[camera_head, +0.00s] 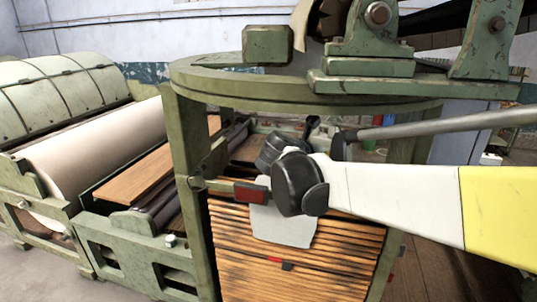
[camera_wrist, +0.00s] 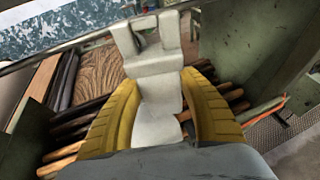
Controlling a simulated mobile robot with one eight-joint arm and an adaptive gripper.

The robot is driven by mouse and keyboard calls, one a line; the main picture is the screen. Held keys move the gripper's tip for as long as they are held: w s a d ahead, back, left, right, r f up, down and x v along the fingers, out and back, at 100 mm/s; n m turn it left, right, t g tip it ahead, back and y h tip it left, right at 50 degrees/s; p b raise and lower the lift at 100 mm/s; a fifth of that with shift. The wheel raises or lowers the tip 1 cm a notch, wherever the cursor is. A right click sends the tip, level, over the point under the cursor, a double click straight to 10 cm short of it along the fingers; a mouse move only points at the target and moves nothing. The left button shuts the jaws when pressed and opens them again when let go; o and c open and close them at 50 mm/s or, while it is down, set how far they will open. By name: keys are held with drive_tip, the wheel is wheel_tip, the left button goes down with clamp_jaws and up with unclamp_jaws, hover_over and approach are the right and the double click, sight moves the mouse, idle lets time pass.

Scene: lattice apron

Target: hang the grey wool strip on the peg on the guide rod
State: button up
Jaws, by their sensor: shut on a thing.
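In the head view a pale grey, flat piece, which I take for the grey wool strip (camera_head: 283,226), hangs below the black joints of my arm, in front of the stacked wooden slats. Its upper part is hidden by my arm. In the wrist view my gripper (camera_wrist: 160,82) has its yellow ribbed fingers closed about a pale piece with two prongs at its top. I cannot tell how this pale piece joins the strip. A dark grey surface fills the bottom of that view. I cannot make out the peg or the guide rod with certainty.
A green round frame (camera_head: 205,83) stands over the slats (camera_head: 290,280), its posts on both sides of my arm's end. A red block (camera_head: 251,193) sits close left of my wrist. A large pale roll (camera_head: 95,150) and a wooden board (camera_head: 150,175) lie at the left.

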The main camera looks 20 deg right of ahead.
drive_tip(key=w+d+f+b, duration=0.1)
drive_tip(key=w+d, duration=0.2)
drive_tip(key=w, duration=0.2)
drive_tip(key=shift+d+f+b, duration=0.2)
drive_tip(key=shift+f+b, duration=0.05)
drive_tip(key=shift+b, duration=0.1)
drive_tip(key=shift+w, duration=0.1)
idle(0.3)
idle(0.4)
drive_tip(key=o, duration=1)
drive_tip(key=shift+o, duration=0.2)
